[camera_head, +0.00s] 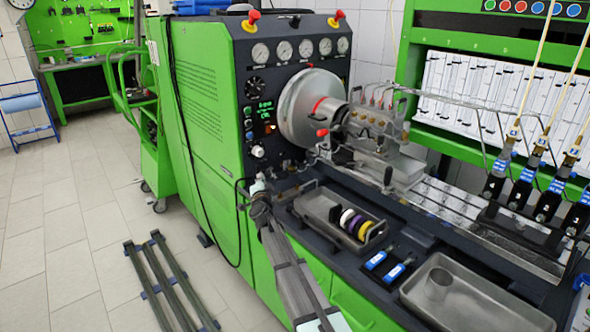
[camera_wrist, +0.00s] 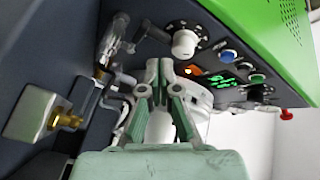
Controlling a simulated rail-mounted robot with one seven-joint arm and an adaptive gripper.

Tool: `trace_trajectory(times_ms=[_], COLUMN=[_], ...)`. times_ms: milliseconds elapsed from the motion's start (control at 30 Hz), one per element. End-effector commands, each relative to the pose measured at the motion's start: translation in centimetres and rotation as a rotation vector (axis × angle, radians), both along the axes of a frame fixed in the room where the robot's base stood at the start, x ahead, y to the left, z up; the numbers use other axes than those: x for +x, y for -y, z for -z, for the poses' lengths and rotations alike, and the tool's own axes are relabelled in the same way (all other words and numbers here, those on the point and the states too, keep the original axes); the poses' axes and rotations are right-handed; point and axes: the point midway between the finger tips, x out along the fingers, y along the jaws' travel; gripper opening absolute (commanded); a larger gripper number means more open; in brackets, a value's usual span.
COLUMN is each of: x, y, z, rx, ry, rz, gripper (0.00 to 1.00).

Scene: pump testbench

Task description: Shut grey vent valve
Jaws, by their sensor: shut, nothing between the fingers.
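My gripper (camera_head: 259,188) is in front of the lower control panel of the green machine, below the white round knob (camera_head: 257,152). In the wrist view my gripper (camera_wrist: 159,66) has its fingertips together with nothing seen between them. Grey fittings and piping (camera_wrist: 112,78) lie just left of and behind the fingertips, with a pale grey lever-like part (camera_wrist: 113,32) above them. I cannot tell for certain which part is the grey vent valve, or whether my fingertips touch it. The fingers hide part of the piping.
The control panel with the green display (camera_wrist: 222,79) and buttons is close to the fingers. A brass fitting on a metal block (camera_wrist: 35,115) is at left.

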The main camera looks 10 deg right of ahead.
Motion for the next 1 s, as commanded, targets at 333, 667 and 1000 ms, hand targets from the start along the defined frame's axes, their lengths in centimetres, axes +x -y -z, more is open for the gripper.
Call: trace_trajectory(times_ms=[333, 667, 1000], x=[-2.2, 0.0, 5.2], y=[7.0, 8.0, 9.8], z=[0.1, 0.2, 0.1], rx=[0.567, 0.595, 0.592], ry=[0.072, 0.075, 0.073], rz=[0.238, 0.252, 0.250], gripper=[0.00, 0.00, 0.00])
